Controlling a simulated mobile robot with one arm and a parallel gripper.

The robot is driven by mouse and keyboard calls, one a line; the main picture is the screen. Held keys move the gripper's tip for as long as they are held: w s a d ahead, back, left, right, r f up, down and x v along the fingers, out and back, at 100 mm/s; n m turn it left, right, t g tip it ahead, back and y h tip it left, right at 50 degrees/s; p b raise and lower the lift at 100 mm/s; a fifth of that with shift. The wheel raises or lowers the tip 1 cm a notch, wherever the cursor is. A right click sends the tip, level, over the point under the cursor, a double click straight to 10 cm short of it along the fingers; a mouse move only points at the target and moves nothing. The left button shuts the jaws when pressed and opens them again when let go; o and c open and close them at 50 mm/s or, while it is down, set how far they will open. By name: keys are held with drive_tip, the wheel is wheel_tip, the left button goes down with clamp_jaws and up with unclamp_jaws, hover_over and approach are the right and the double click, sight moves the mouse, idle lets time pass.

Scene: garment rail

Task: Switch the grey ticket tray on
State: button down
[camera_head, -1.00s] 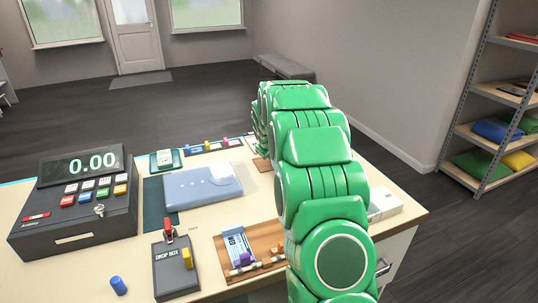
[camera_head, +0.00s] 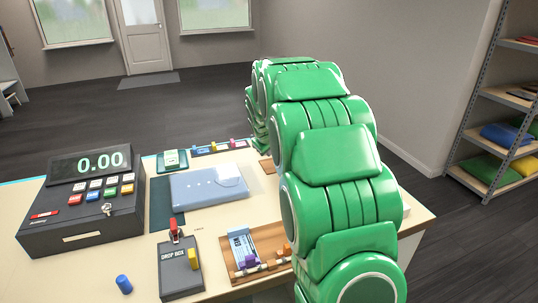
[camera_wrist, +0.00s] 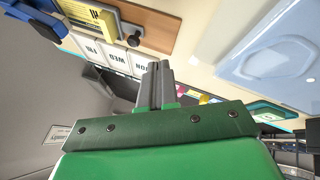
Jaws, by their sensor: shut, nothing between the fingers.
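No tray in view is plainly grey and marked for tickets. A dark grey drop box (camera_head: 178,272) with a red lever and a yellow block stands at the front of the counter. A brown wooden tray (camera_head: 268,240) beside it holds a blue-and-white ticket (camera_head: 243,248) and a purple piece. My arm hides the gripper in the head view.
A register (camera_head: 83,205) stands at left. A blue folder (camera_head: 208,187) lies mid-counter, with a green device (camera_head: 173,160) and a strip of coloured pegs (camera_head: 213,149) behind it. My arm covers the counter's right side.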

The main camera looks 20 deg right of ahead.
drive_tip(key=shift+v, duration=1.15)
drive_tip(key=shift+a, duration=0.1)
